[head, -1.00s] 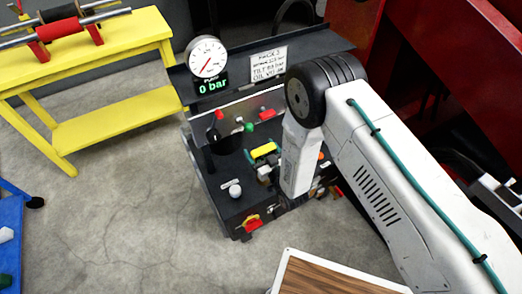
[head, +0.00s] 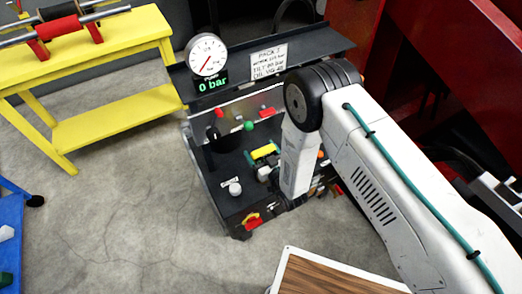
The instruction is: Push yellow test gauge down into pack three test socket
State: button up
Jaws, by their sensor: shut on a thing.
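The hydraulic pack (head: 226,203) stands left of my arm, with dark top and a sign reading PACK, its number hard to read, above it. A small yellow piece (head: 263,152) with green parts beside it sits on the pack's deck, just left of my arm. I cannot tell if this is the test gauge. A small white piece (head: 264,173) is below it. My white arm reaches down over the right of the deck and covers that part. My gripper is hidden behind the arm, and the test socket cannot be made out.
A round white dial (head: 207,55) over a 0 bar display stands on the pack's upper shelf. Red and green knobs (head: 249,126) and a white ball knob (head: 235,189) stick up. A yellow bench (head: 120,120) is at left, a wood-topped surface (head: 330,276) in front. Floor at left is clear.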

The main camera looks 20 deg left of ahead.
jog(key=shift+f, duration=1.7)
jog(key=o, duration=1.1)
jog(key=shift+s+d, duration=0.1)
jog(key=v, duration=0.7)
jog(key=shift+s+d, duration=0.2)
